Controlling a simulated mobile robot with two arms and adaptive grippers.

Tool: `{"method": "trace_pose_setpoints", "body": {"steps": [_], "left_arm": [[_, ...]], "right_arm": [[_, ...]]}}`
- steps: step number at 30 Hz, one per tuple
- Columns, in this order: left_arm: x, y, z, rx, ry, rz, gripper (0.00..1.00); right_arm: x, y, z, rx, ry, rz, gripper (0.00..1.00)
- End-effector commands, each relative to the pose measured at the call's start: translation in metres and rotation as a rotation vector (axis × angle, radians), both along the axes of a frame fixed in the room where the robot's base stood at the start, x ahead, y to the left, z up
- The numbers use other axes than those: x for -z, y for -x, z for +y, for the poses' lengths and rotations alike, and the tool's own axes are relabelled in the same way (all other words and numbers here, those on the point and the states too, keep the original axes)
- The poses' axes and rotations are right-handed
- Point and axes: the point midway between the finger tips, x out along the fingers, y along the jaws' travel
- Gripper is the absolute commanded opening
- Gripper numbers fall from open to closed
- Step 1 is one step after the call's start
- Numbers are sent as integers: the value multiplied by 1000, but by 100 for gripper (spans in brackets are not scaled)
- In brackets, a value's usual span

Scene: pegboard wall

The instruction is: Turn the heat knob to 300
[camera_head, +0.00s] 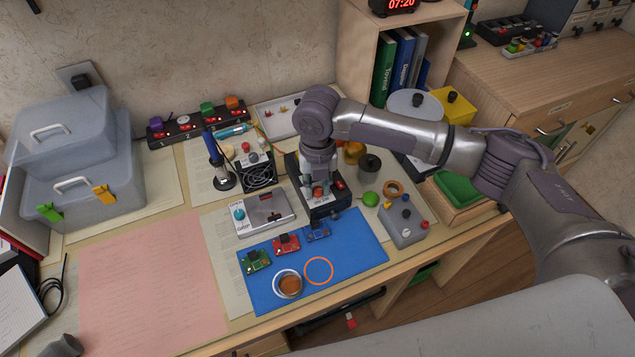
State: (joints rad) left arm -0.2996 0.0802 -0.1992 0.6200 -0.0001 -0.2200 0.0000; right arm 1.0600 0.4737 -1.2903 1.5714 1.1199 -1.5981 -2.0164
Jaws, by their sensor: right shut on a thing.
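A black station box (329,206) with a red switch on its right side stands behind the blue mat, in the middle of the table. My right gripper (319,192) comes down from above at the front of this box. It is shut on a knob there, which I take to be the heat knob. The fingers and wrist hide most of the knob, and its pointer and scale cannot be read.
A pale device with a teal knob (238,213) stands just left of the box. A fan unit (258,175) is behind it. The blue mat (350,255) holds small circuit boards. A green ball (370,199) and a grey button box (403,225) are to the right.

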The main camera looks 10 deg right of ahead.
Motion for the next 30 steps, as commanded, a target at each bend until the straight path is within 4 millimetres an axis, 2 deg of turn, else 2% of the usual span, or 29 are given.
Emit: {"method": "trace_pose_setpoints", "body": {"steps": [8,18,30], "left_arm": [[-31,0,0,0,0,0,40],[-74,0,-1,1,1,-1,40],[-116,0,-1,1,1,-1,40]], "right_arm": [[-6,1,0,156,1,4,0],[-6,1,0,470,-1,4,0],[-5,1,0,853,0,4,0]]}}
